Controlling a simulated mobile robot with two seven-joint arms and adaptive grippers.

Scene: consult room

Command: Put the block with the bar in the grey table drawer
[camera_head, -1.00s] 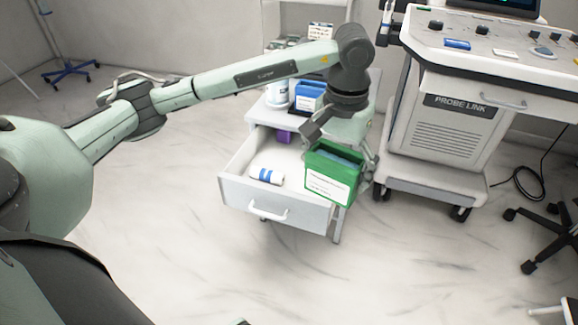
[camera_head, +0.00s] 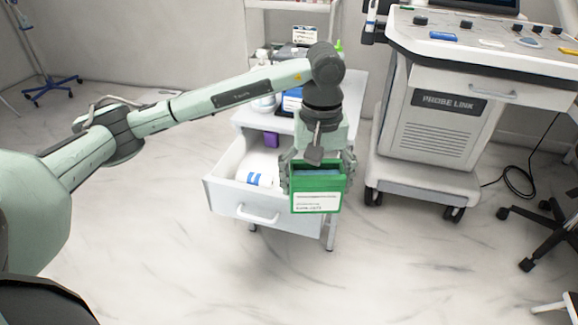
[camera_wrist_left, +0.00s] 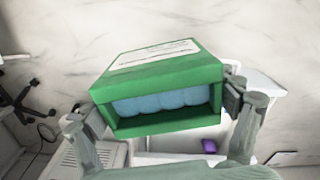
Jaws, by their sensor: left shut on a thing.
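My left gripper (camera_head: 317,172) is shut on a green open-topped box (camera_head: 316,203) with a white label and light blue contents. A finger sits on each side of it; the left wrist view also shows the box (camera_wrist_left: 160,75). I cannot make out a bar on it. The box hangs over the right front part of the open table drawer (camera_head: 228,199), hiding that corner. Inside the drawer lie a white item with blue stripes (camera_head: 255,178) and, farther back, a small purple block (camera_head: 271,140). My right gripper is in neither view.
The small table's top (camera_head: 246,118) behind the drawer holds bottles and a blue box (camera_head: 292,101). A wheeled console (camera_head: 428,150) stands close on the right. A dark chair base (camera_head: 530,235) is at far right. The floor in front is clear.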

